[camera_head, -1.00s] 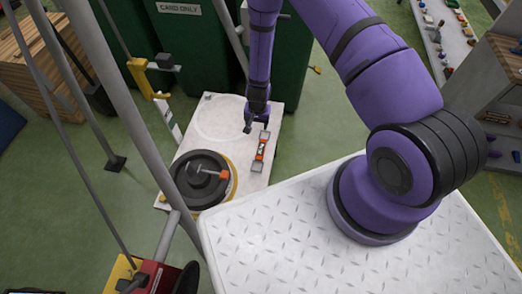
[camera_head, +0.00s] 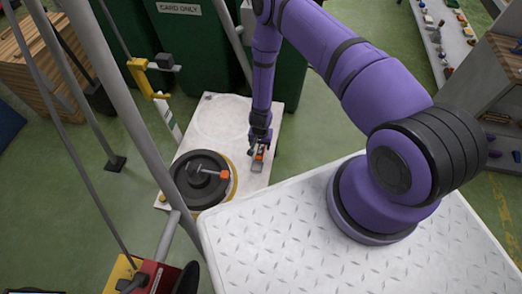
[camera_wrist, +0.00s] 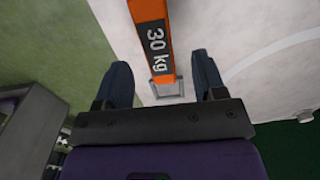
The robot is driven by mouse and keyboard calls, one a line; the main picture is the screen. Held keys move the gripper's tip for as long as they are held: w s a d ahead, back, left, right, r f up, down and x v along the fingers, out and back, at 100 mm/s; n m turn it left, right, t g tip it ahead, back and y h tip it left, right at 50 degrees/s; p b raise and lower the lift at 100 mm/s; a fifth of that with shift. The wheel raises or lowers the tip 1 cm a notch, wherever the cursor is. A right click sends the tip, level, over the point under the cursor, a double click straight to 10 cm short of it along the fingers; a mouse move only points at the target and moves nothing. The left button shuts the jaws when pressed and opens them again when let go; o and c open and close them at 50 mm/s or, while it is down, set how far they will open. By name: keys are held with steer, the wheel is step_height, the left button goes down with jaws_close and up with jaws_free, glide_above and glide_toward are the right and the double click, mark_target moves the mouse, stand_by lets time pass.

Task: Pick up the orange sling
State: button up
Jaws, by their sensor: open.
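The orange sling (camera_wrist: 150,15) is a flat orange strap with a dark "30 kg" label and a grey metal buckle at its end. In the wrist view it runs down from the top edge, between the spread fingers of my gripper (camera_wrist: 165,85). The fingers stand apart on either side of it, and no contact shows. In the head view the sling (camera_head: 260,152) lies on the white board, mostly hidden by my gripper (camera_head: 258,150), which is over it.
Grey metal poles (camera_head: 125,120) stand at the left. Green bins (camera_head: 200,45) stand behind the board.

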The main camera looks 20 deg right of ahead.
mark_target(261, 149)
steer(key=shift+f, duration=1.8)
steer(key=shift+c, duration=0.5)
steer(key=c, duration=1)
steer(key=shift+r, duration=0.1)
steer(key=shift+r, duration=0.5)
steer(key=shift+s+r, duration=0.35)
steer(key=shift+r, duration=0.25)
steer(key=shift+s+r, duration=0.3)
steer(key=shift+r, duration=0.3)
steer(key=s+a, duration=0.1)
steer(key=s, duration=0.3)
steer(key=s+a+r, duration=0.1)
steer(key=s+a, duration=0.1)
steer(key=s, duration=0.3)
steer(key=s+a, duration=0.1)
steer(key=s, duration=0.4)
steer(key=shift+s+a+r, duration=0.1)
steer(key=shift+a+r, duration=0.1)
steer(key=shift+a, duration=0.05)
